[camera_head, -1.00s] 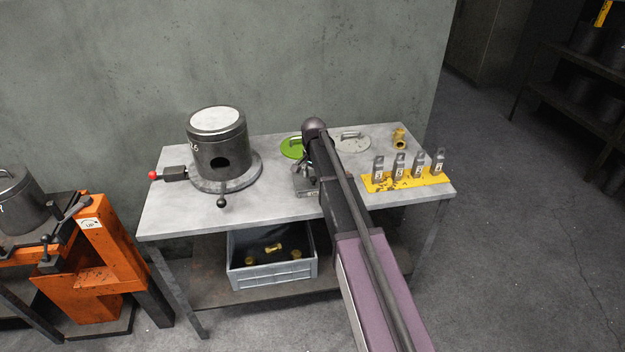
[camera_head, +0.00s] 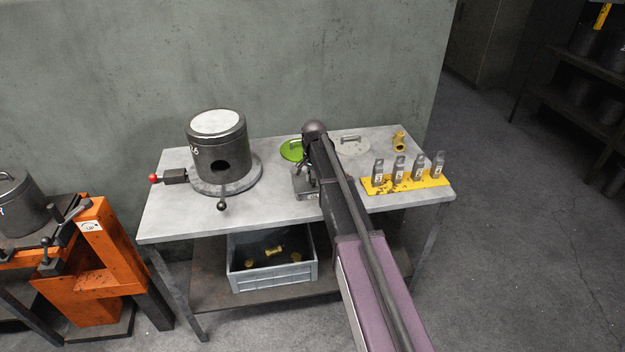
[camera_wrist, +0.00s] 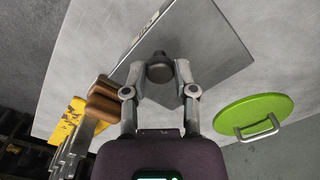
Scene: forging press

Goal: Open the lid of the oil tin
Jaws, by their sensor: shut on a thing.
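The oil tin (camera_head: 304,186) is a grey metal box on the table in the head view, partly hidden behind my arm. In the wrist view its flat grey top (camera_wrist: 205,45) fills the upper middle, with a small label on the edge at upper left. A dark round knob (camera_wrist: 160,68) stands on this lid. My gripper (camera_wrist: 160,75) is shut on the knob, one finger on each side. I cannot tell whether the lid is raised off the tin.
A green disc (camera_wrist: 253,115) with a handle lies beside the tin. A grey disc (camera_head: 352,145), a brass fitting (camera_head: 399,141) and a yellow rack (camera_head: 405,186) of stamps are to the right. A dark cylindrical pot (camera_head: 218,148) stands left. A grey crate (camera_head: 273,280) is below.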

